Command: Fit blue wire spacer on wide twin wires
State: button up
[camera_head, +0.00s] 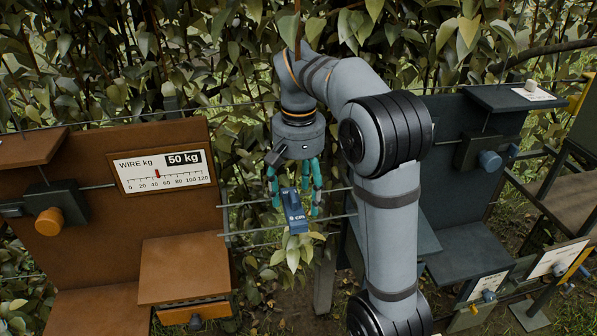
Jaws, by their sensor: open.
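The blue wire spacer (294,211), with a small white "cm" marking, is at the wires between the brown and dark panels. It appears to lie across the wires, but whether they sit in its slots is too small to tell. The twin wires (240,204) run left to right in front of the leaves, one above the other. My gripper (296,205) points down from above. Its teal fingers are open, one to each side of the spacer, with a visible gap to it. Contact at the fingertips cannot be made out.
At the left stands a brown panel (75,210) with an orange knob (49,221) and a gauge sign (162,170) reading 50 kg. A brown box (186,269) juts out below. A dark panel (478,205) with a blue knob (490,160) stands right of my arm. Foliage fills the back.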

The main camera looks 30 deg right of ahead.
notch_tip(320, 180, up, 10)
dwell(0.4)
dwell(0.3)
notch_tip(320, 180, down, 12)
jog(key=shift+r, duration=0.2)
dwell(0.4)
jog(key=shift+r, duration=0.1)
notch_tip(320, 180, up, 11)
notch_tip(320, 180, down, 12)
jog(key=shift+s+r, duration=0.15)
jog(key=shift+r, duration=0.05)
jog(key=r+p, duration=0.3)
jog(key=r, duration=0.1)
jog(key=shift+w+r+p, duration=0.2)
jog(key=shift+p, duration=0.2)
dwell(0.4)
